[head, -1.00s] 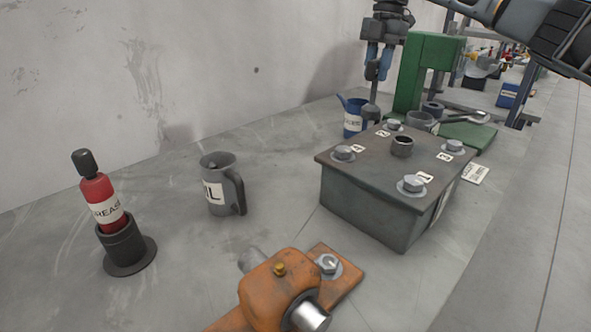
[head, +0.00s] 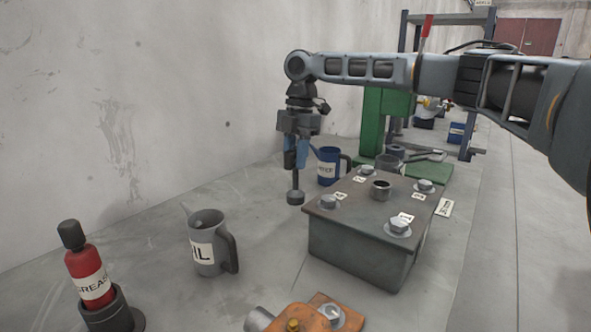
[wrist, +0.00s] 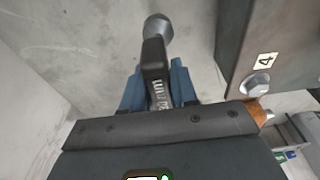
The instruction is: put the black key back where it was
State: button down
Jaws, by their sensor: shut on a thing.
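The black key (head: 295,197) hangs from my gripper (head: 296,160) with its round grey socket end down. Its shaft is upright. In the head view it is just left of the left corner of the grey metal box (head: 355,250), and seems apart from it. In the wrist view the key (wrist: 154,58) has a black body with pale lettering and a grey end, and sits between the blue fingers of my gripper (wrist: 157,88). The fingers are shut on it. The box's numbered side shows at right in the wrist view. I cannot tell which spot the key came from.
A blue can (head: 327,166) stands behind. A grey oil can (head: 207,245), a red grease bottle (head: 90,275) and an orange part (head: 305,322) stand nearer. Floor between the oil can and box is clear.

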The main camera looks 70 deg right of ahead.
jog(key=shift+f, duration=1.9)
jog(key=c, duration=0.9)
grip_release()
jog(key=r, duration=0.4)
jog(key=d+r, duration=0.1)
jog(key=r, duration=0.7)
jog(key=shift+s+d, duration=0.2)
jog(key=shift+d, duration=0.15)
